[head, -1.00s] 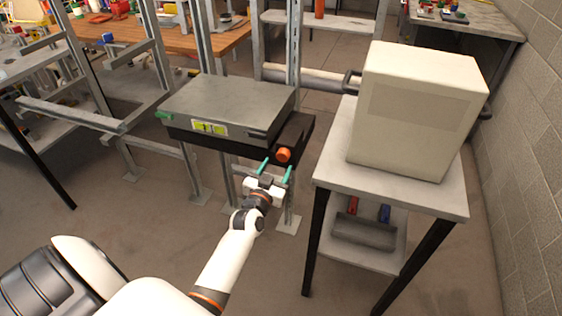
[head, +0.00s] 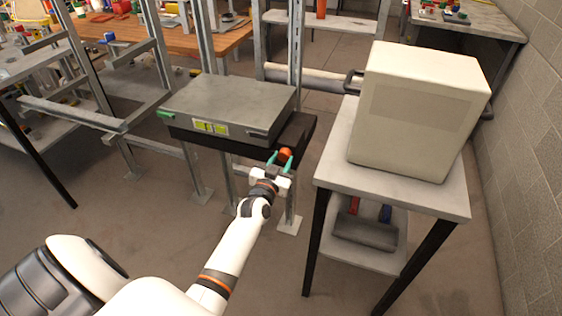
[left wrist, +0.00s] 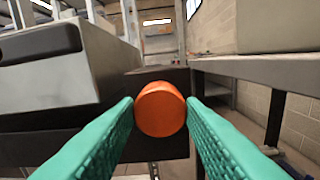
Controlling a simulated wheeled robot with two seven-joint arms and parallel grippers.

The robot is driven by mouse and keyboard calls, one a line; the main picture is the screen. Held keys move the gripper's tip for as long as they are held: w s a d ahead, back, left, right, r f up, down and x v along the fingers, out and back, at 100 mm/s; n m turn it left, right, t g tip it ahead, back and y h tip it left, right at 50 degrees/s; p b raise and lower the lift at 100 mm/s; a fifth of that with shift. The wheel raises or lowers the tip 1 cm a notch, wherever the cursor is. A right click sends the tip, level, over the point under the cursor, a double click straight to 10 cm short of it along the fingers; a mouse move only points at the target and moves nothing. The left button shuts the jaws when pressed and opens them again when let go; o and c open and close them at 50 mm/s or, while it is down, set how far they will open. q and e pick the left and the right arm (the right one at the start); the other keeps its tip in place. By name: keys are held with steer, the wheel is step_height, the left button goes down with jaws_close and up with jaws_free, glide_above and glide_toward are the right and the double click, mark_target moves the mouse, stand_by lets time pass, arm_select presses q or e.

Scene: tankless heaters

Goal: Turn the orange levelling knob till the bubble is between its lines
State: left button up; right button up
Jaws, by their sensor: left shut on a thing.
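The orange levelling knob (head: 285,154) sits on the front of the black bracket (head: 298,135) under a flat grey unit (head: 230,100). In the left wrist view the knob (left wrist: 160,109) stands between the two green fingers. My left gripper (head: 280,162) is shut on it, one finger at each side. A yellow-green level vial (head: 210,127) is on the unit's front face. It shows dark marks, but it is too small to tell where the bubble lies. My right gripper is not in view.
A cream box (head: 420,110) stands on a small grey table (head: 340,170) just right of the bracket. A grey tray (head: 365,232) is on its lower shelf. Metal uprights (head: 165,75) stand left and behind. The floor in front is clear.

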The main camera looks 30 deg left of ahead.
arm_select(q)
steer(key=n, duration=0.3)
steer(key=shift+n+p, duration=0.3)
steer(key=n, duration=0.3)
steer(key=shift+n, duration=0.3)
steer(key=n, duration=0.3)
steer(key=shift+n, duration=0.4)
steer(key=n, duration=0.3)
steer(key=shift+f+n, duration=0.1)
steer(key=shift+n, duration=0.2)
steer(key=n, duration=0.4)
steer(key=shift+n+b, duration=0.3)
steer(key=shift+b, duration=0.1)
steer(key=n, duration=0.3)
steer(key=shift+n, duration=0.3)
steer(key=n, duration=0.3)
steer(key=shift+b, duration=0.3)
steer(key=shift+n, duration=1.9)
